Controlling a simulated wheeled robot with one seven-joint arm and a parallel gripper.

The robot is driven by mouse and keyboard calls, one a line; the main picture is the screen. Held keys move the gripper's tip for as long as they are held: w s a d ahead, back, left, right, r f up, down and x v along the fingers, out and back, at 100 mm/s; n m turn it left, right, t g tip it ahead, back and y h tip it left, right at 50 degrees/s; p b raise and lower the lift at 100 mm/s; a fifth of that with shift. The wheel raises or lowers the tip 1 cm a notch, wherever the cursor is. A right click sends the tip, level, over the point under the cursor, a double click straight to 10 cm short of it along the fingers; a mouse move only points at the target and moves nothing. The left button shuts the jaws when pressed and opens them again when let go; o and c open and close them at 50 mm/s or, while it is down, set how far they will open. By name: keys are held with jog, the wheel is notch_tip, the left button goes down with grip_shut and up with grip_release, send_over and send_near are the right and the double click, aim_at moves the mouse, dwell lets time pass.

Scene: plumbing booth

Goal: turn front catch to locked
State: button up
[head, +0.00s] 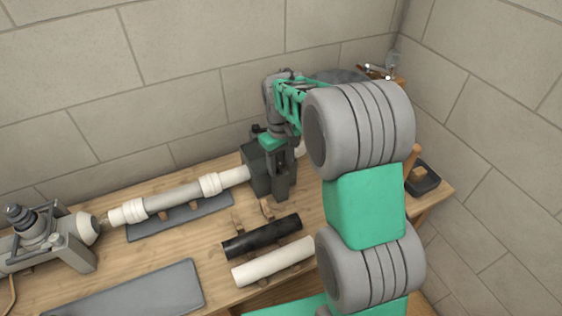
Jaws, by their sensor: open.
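My gripper (281,185) points down at the right end of the pipe assembly, below its green band. Its jaws are open, and its fingers are dark and hard to separate from a dark block (253,156) there. I cannot tell whether they touch it. The grey pipe with white couplings (174,199) runs from this block to a grey fixture with a dark knob (42,237) at the left edge. I cannot make out the front catch or its position; the area around the block is partly hidden by my gripper and arm.
A black tube (261,237) and a white tube (272,262) lie on small wooden supports on the wooden bench (215,275). A grey mat (135,292) lies front left. A dark tray (424,180) with a wooden-handled tool stands right. Block walls close in behind and right.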

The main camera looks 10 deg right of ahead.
grip_shut()
dwell(0.5)
